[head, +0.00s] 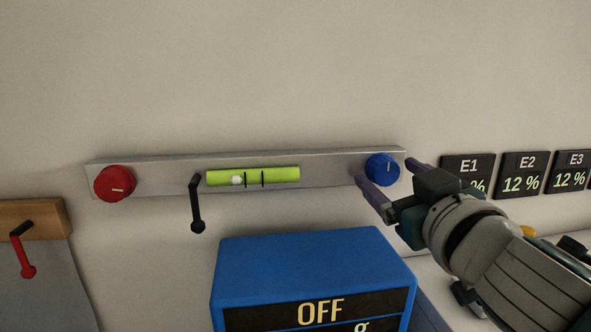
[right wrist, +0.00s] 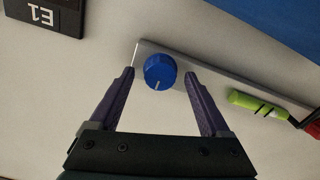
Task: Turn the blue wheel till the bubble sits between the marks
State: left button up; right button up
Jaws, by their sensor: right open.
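The blue wheel (head: 382,169) is at the right end of a grey bar (head: 335,166) on the wall. It also shows in the right wrist view (right wrist: 160,72), with a pale pointer line. The green vial (head: 283,175) sits mid-bar with two black marks. In the right wrist view the fingers (right wrist: 163,75) stand apart from the wheel, with gaps visible. My left gripper is not in view.
A red wheel (head: 115,183) is at the bar's left end. A black lever (head: 197,205) hangs left of the vial. A blue box (head: 310,262) reading OFF stands below the bar. Dark panels E1 (head: 468,168), E2 (head: 524,174) and E3 (head: 573,172) are at the right.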

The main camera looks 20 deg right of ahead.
grip_shut()
dwell(0.7)
